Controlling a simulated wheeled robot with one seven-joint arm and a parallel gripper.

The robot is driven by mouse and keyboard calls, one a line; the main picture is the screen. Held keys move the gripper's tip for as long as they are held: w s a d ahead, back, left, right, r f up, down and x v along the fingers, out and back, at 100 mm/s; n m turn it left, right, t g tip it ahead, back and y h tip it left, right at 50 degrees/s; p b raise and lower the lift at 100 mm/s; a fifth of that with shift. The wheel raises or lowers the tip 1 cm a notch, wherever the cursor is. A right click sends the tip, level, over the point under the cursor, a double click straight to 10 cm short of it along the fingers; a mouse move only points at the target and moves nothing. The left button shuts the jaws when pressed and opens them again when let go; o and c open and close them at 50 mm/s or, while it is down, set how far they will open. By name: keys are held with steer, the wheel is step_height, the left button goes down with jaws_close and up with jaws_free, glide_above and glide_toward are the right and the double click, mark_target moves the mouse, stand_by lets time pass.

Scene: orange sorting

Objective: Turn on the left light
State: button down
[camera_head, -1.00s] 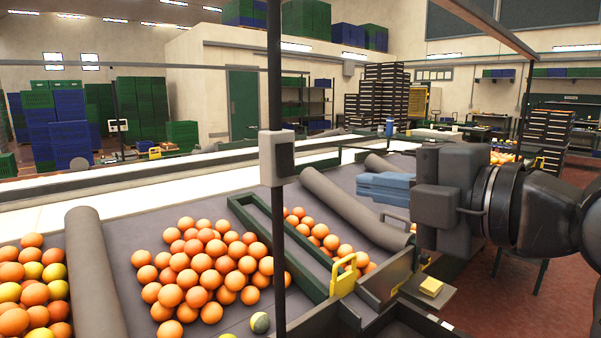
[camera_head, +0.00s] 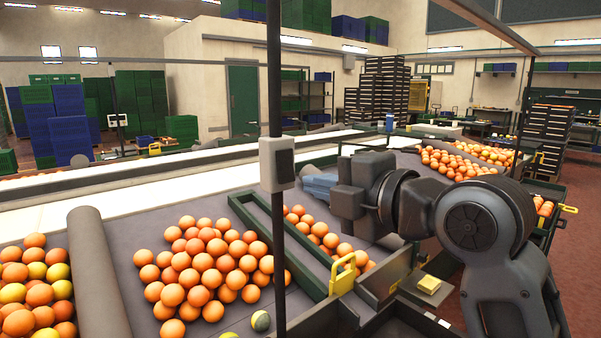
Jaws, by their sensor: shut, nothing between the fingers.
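A pale grey switch box (camera_head: 276,164) with a dark panel on its right side is fixed to a thin dark upright pole (camera_head: 274,75) near the middle of the view. My gripper (camera_head: 304,186) has blue fingers and is shut and empty. Its fingertips point left, close to the right side of the box. I cannot tell whether they touch it. A smaller, similar box (camera_head: 118,120) stands on a far pole at the left. No light that is clearly the task's left light can be picked out.
A green frame (camera_head: 270,235) with a yellow handle (camera_head: 342,272) lies below my gripper. A white conveyor (camera_head: 150,197) runs behind. Stacked crates stand at the back.

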mark_target(288, 180)
steer(key=p+x, duration=0.1)
steer(key=x, duration=0.3)
steer(key=shift+w+a, duration=0.15)
steer(key=shift+w, duration=0.05)
steer(key=shift+f, duration=0.1)
steer(key=shift+w+a+f+b, duration=0.1)
steer(key=shift+f+b, duration=0.1)
steer(key=shift+b, duration=0.35)
steer(key=shift+w+b, duration=0.1)
steer(key=shift+b, duration=0.3)
steer(key=shift+r, duration=0.2)
